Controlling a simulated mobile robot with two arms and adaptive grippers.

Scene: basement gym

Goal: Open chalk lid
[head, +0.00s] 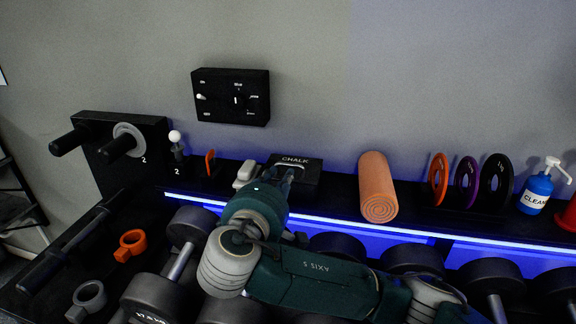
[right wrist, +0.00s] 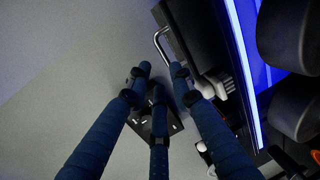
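The black chalk box (head: 308,182), marked CHALK on its lid, stands on the shelf against the wall. Its lid looks closed. In the right wrist view, a bent metal handle (right wrist: 157,38) sticks out from the dark box (right wrist: 190,28). My right gripper (head: 281,176) is at the front left of the box in the head view and partly covers it. In the right wrist view, the right gripper (right wrist: 160,78) has its fingers spread, with nothing between them. The fingertips are close to the handle; I cannot tell whether they touch it. My left gripper is out of view.
An orange foam roller (head: 377,188), upright discs (head: 438,178) and a cleaner bottle (head: 536,192) stand to the right. Dumbbells (head: 187,228) fill the rack below. A black control panel (head: 231,96) is on the wall above.

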